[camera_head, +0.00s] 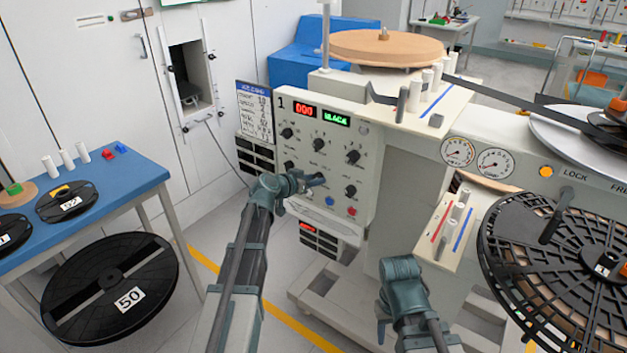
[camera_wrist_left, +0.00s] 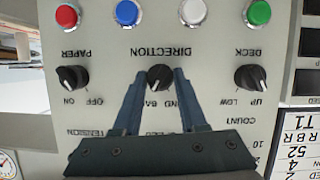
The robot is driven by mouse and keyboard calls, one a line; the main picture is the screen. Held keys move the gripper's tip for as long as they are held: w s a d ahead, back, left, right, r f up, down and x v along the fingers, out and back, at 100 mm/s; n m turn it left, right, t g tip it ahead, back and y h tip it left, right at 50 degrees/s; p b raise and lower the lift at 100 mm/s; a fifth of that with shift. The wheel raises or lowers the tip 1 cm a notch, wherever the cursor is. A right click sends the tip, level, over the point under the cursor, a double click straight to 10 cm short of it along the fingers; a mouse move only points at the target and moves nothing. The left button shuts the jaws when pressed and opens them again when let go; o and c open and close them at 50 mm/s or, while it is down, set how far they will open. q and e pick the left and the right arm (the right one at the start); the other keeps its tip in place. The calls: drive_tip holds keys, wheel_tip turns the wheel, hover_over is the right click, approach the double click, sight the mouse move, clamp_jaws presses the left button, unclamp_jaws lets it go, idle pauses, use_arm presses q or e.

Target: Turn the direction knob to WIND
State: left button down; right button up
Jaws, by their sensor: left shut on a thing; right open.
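The panel's direction knob (camera_wrist_left: 160,78) is small and black, and sits below the upside-down DIRECTION label in the left wrist view. My left gripper (camera_wrist_left: 158,88) is shut on this knob, one finger on each side. The position words under the knob are partly hidden by the fingers, and I cannot tell where its pointer stands. In the head view my left gripper (camera_head: 317,182) is at the lower part of the white control panel (camera_head: 372,130), covering the knob. My right gripper (camera_head: 384,322) is open and empty, low in front of the machine.
The paper knob (camera_wrist_left: 72,78) and deck knob (camera_wrist_left: 250,77) flank the direction knob. Red, blue, white and green buttons lie above them in the wrist view. A blue table (camera_head: 120,180) is at left.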

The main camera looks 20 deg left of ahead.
use_arm(q)
drive_tip(key=shift+w+a+f+n+h+b, duration=0.15)
drive_tip(key=shift+n+h+b, duration=1.15)
drive_tip(key=shift+n, duration=0.8)
drive_tip(key=shift+s+a+f+n+h+b, duration=0.15)
drive_tip(key=shift+n+h+b, duration=1.15)
drive_tip(key=shift+n, duration=0.8)
drive_tip(key=shift+c, duration=2.2)
unclamp_jaws()
drive_tip(key=shift+w+r, duration=0.1)
drive_tip(key=p+v, duration=0.2)
drive_tip(key=v, duration=1.2)
drive_tip(key=shift+w, duration=0.15)
